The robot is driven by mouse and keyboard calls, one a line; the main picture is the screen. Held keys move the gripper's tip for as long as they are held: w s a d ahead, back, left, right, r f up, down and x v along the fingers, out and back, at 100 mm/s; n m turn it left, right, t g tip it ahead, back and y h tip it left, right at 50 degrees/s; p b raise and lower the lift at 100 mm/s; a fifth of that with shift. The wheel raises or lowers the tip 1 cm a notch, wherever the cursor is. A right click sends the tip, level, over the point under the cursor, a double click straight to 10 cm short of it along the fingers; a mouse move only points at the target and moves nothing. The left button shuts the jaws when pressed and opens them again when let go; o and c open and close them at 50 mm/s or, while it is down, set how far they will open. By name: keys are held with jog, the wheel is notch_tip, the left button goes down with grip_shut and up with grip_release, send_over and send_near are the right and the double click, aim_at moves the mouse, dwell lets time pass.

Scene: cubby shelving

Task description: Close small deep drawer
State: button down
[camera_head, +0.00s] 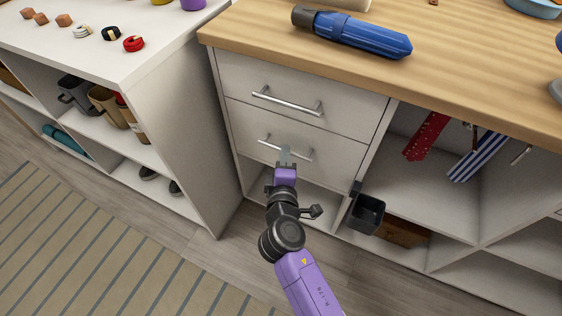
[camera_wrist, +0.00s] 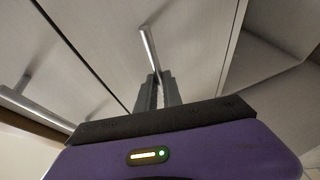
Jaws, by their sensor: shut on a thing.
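The white cabinet has two drawers, one above the other. The upper drawer (camera_head: 300,84) and the lower drawer (camera_head: 270,131) each have a silver bar handle. The lower drawer's front looks about flush with the cabinet; a small gap would be hard to see. My gripper (camera_head: 285,152) is at the lower drawer's handle (camera_head: 300,153). The upper drawer's handle (camera_wrist: 28,108) shows at the left of that view. The drawers' insides are hidden.
Another white shelf unit (camera_head: 190,130) stands left. Floor (camera_head: 190,285) in front is clear.

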jog(key=c, duration=1.5)
grip_release()
jog(key=shift+w+d, duration=0.15)
jog(key=shift+w, duration=0.05)
jog(key=shift+s, duration=0.1)
jog(key=p+v, duration=0.1)
jog(key=v, duration=0.6)
jog(key=shift+s, duration=0.35)
jog(key=shift+r, duration=0.1)
